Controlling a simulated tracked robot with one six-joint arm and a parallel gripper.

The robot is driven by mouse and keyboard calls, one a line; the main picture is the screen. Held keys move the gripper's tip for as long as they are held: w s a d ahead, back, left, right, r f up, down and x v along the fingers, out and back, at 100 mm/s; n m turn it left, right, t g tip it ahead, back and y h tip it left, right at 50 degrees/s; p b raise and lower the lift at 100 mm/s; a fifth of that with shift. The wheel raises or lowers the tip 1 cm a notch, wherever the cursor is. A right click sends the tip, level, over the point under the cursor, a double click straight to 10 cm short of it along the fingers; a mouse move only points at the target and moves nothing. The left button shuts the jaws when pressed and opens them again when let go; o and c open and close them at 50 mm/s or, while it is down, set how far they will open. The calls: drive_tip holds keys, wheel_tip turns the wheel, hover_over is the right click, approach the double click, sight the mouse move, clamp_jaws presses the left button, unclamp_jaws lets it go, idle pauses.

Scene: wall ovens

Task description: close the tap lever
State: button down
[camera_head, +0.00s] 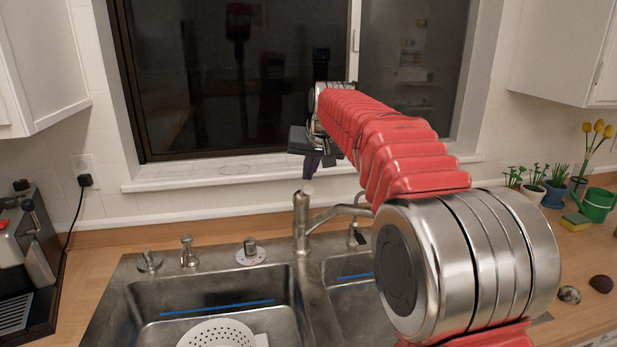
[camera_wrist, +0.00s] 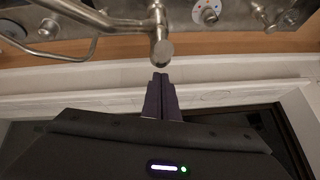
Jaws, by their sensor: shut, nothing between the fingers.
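The metal tap (camera_head: 301,230) stands on the sink's back rim, with an upright post and a spout reaching right. The tap lever (camera_head: 304,197) seems to be the rounded upper part of the post; I cannot clearly tell it from the body. In the wrist view the rounded end of the lever (camera_wrist: 162,50) points toward my fingers. My gripper (camera_head: 309,178) is shut and empty, its dark purple fingers just above the tap's top. In the wrist view my gripper (camera_wrist: 160,78) lines up with the lever's end, with a small gap visible; contact is not seen.
The double sink (camera_head: 130,303) holds a white colander (camera_head: 217,333). A temperature dial (camera_head: 250,250) and other fittings sit left of the tap. The window sill (camera_head: 225,172) is behind. A coffee machine (camera_head: 25,255) stands left; plants and a green watering can (camera_head: 597,205) stand right.

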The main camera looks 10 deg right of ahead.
drive_tip(key=v, duration=1.1)
drive_tip(key=shift+w+d+r, duration=0.15)
drive_tip(key=shift+w+d, duration=0.05)
drive_tip(key=shift+d, duration=0.2)
drive_tip(key=s+f+g, duration=0.1)
drive_tip(key=s+f, duration=0.5)
drive_tip(key=f, duration=0.4)
drive_tip(key=s+f, duration=0.4)
drive_tip(key=s, duration=0.6)
drive_tip(key=s+a+f+n, duration=0.1)
drive_tip(key=s+f, duration=0.3)
drive_tip(key=s, duration=0.6)
drive_tip(key=s+f+n, duration=0.1)
drive_tip(key=s+f, duration=0.4)
drive_tip(key=s, duration=0.5)
drive_tip(key=shift+s+a+h, duration=0.2)
drive_tip(key=shift+s+h, duration=0.1)
drive_tip(key=shift+s, duration=0.05)
